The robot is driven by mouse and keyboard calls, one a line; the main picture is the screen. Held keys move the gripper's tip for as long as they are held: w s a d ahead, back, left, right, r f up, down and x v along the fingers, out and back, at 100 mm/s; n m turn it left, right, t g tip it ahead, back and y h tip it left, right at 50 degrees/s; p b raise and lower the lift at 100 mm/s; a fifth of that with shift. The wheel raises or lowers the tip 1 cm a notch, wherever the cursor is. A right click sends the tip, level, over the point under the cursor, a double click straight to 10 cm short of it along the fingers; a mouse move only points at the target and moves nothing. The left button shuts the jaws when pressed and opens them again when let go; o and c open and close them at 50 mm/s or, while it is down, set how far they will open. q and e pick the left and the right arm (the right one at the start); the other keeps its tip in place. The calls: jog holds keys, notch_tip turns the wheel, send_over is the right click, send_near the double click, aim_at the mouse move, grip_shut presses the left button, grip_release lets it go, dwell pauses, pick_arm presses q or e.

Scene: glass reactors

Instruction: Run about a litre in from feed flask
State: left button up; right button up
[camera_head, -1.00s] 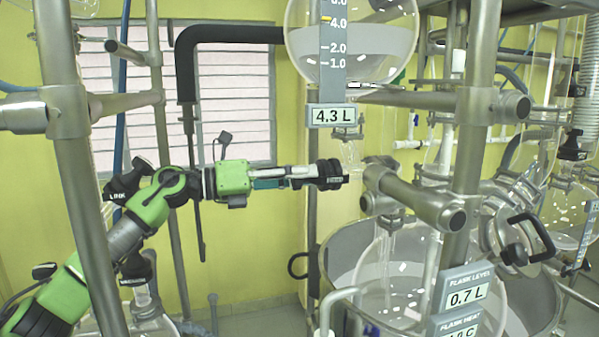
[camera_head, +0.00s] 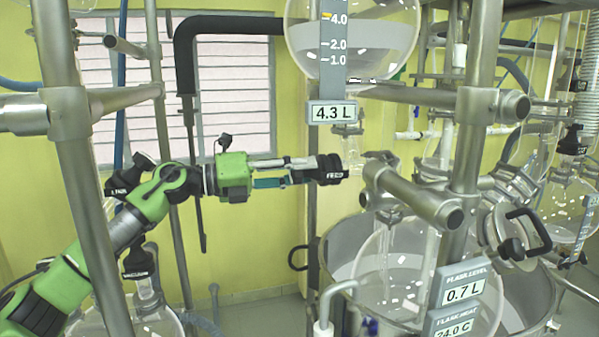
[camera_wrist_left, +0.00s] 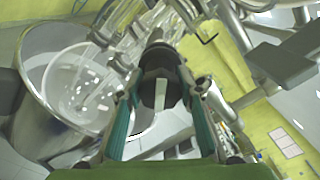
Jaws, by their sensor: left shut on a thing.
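The feed flask (camera_head: 350,45) is a round glass vessel at the top of the head view, with pale liquid and a scale. Its readout (camera_head: 333,113) shows 4.3 L. Below it is a black knob marked FEED (camera_head: 333,170). My left gripper (camera_head: 317,171) is shut on this knob; its two fingers also show around the knob in the left wrist view (camera_wrist_left: 160,92). The large glass flask (camera_head: 392,262) stands lower right inside a metal vessel. Its level readout (camera_head: 464,290) shows 0.7 L. I cannot tell if liquid is flowing. My right gripper is not in view.
Metal posts and clamp bars (camera_head: 420,195) stand close to the right of the knob. Another post (camera_head: 75,180) stands in front of my left arm. A black knob marked VACUUM (camera_head: 138,262) is at lower left. The flask heat readout (camera_head: 453,329) shows 24.0 C.

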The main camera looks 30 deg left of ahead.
aim_at(290, 174)
pick_arm(q)
jog(key=o, duration=1.1)
jog(key=shift+a, duration=0.1)
jog(key=shift+v, duration=6)
